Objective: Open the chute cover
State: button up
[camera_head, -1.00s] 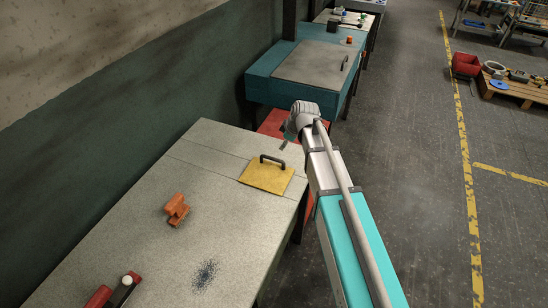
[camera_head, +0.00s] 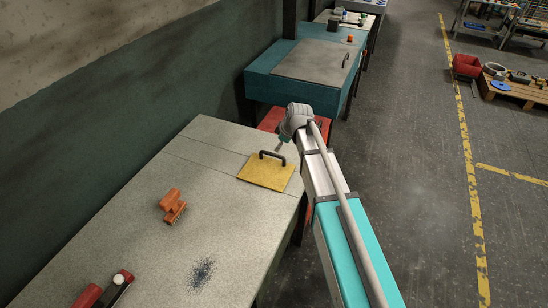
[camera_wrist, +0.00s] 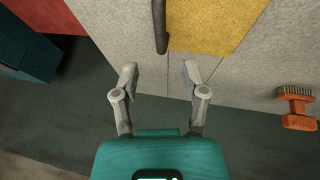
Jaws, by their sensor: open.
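A yellow plate (camera_head: 262,174), which looks like the chute cover, lies flat on the grey tabletop near its right edge. A dark arched handle (camera_head: 273,156) stands on it. In the wrist view, the yellow plate (camera_wrist: 205,25) is at the top and the handle (camera_wrist: 160,25) runs down along its left side. My gripper (camera_wrist: 159,72) is open and empty. Its fingers are spread either side of the handle's line, with the handle ahead of the tips and not between them. In the head view, my gripper (camera_head: 279,148) is close to the handle's right end; the exact gap is unclear.
An orange brush (camera_head: 173,205) and a red-and-black item (camera_head: 105,290) lie on the grey table (camera_head: 225,215). A dark speckled patch (camera_head: 202,272) is near its front. Behind stands a teal bench (camera_head: 270,88) with a handled grey lid.

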aim_at(274, 155)
jog(key=shift+b+x, duration=3.25)
jog(key=shift+x, duration=0.7)
grip_shut()
